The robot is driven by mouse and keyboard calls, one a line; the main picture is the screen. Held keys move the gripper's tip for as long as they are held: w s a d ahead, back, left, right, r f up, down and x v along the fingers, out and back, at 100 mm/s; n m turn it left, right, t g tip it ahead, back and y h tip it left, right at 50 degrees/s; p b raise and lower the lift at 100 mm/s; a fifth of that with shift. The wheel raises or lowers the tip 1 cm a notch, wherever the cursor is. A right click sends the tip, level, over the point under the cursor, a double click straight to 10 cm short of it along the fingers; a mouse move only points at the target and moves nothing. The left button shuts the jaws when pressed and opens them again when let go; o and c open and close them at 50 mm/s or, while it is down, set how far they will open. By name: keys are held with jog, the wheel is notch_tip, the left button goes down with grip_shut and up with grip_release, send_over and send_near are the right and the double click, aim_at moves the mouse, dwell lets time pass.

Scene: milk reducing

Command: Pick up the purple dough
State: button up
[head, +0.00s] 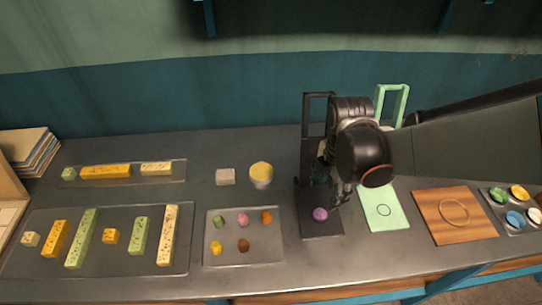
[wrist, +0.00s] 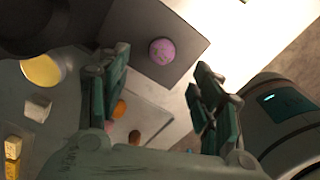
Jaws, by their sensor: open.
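The purple dough (head: 320,214) is a small round ball on the front part of a dark board (head: 322,230). In the wrist view the purple dough (wrist: 162,51) lies beyond the fingertips, between the lines of the two fingers, with nothing covering it. My gripper (head: 334,188) is just behind and above the dough in the head view, partly hidden by my arm. In the wrist view my gripper (wrist: 163,80) is open, its two green fingers wide apart with nothing held between them.
A tray (head: 270,255) with several coloured dough balls lies left of the dark board. A green board (head: 384,222) and a wooden board (head: 482,225) lie to its right. A yellow-topped cup (head: 261,174) and a grey block (head: 225,177) stand behind the tray.

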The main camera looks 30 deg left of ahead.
aim_at(321, 213)
jog(key=f+b, duration=0.2)
jog(key=f, duration=0.1)
jog(key=f+b, duration=0.2)
jog(key=f, duration=0.1)
jog(key=s+f+b, duration=0.1)
jog(key=f+b, duration=0.1)
jog(key=f, duration=0.2)
jog(key=shift+r, duration=0.15)
jog(key=c, duration=1)
